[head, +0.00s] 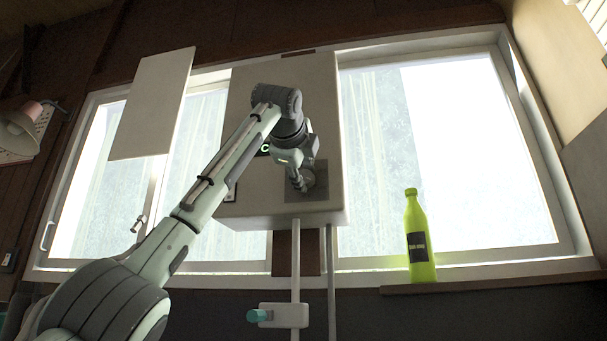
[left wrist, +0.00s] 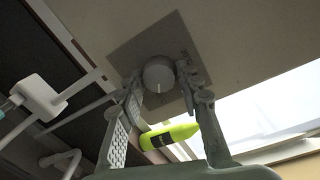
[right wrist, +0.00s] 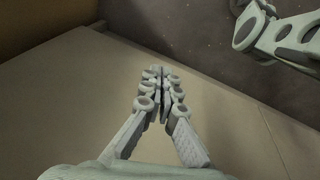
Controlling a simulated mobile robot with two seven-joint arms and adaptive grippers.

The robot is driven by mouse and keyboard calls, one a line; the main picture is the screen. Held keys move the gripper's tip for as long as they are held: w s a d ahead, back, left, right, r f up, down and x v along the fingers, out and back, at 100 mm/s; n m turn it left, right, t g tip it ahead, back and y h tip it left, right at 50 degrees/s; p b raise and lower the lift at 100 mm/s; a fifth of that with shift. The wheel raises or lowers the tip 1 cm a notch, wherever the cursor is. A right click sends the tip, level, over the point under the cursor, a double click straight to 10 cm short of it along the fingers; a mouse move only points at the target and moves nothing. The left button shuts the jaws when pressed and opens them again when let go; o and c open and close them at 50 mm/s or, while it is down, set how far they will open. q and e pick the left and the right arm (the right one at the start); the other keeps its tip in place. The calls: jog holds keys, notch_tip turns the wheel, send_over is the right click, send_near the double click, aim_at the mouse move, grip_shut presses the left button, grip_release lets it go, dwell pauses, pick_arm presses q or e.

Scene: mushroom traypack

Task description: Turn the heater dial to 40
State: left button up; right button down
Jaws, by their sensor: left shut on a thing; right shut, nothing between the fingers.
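The heater (head: 322,110) is a pale box on the wall in front of the window. Its round grey dial (left wrist: 158,72) sits on a darker square plate (head: 320,192), with a pale pointer line toward the bottom of the left wrist picture. My left gripper (head: 303,186) is shut on the dial, one finger on each side; in the head view it hides much of the dial.
A lime-green bottle (head: 419,252) with a dark label stands on the sill right of the heater. Pipes (head: 295,255) run below the heater, with a white fitting and teal knob (head: 256,315). A lamp (head: 20,130) hangs at far left.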

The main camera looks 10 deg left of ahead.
pick_arm(q)
jog(key=o, duration=1.2)
jog(key=shift+c, duration=0.2)
jog(key=s, duration=1.2)
jog(key=shift+d+r, duration=0.25)
jog(key=shift+r, duration=0.1)
